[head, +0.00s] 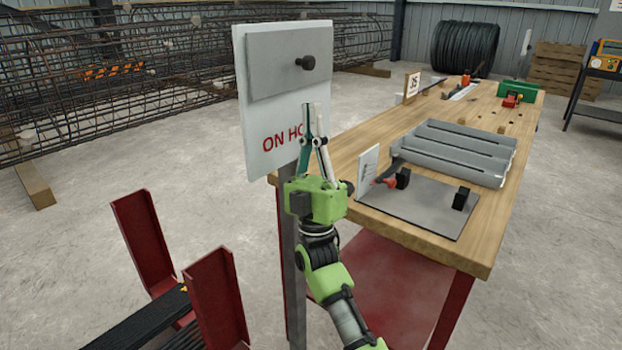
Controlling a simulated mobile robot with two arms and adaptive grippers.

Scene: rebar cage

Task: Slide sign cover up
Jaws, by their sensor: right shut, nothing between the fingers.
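A white sign board (272,160) stands on a grey post (291,270). Its grey cover (270,60) lies over the upper half and has a dark round knob (305,63) near its right side. My right gripper (314,106) points up in front of the sign's lower right part. Its fingertips are together and empty, below the knob and apart from it in the picture. My left gripper is not in view.
A wooden workbench (480,230) stands right of the sign, with a grey ribbed tray (455,150) and a dark plate (415,205) with black blocks. Red uprights (145,240) stand at lower left. Rebar cages (130,70) lie behind. Open concrete floor lies at left.

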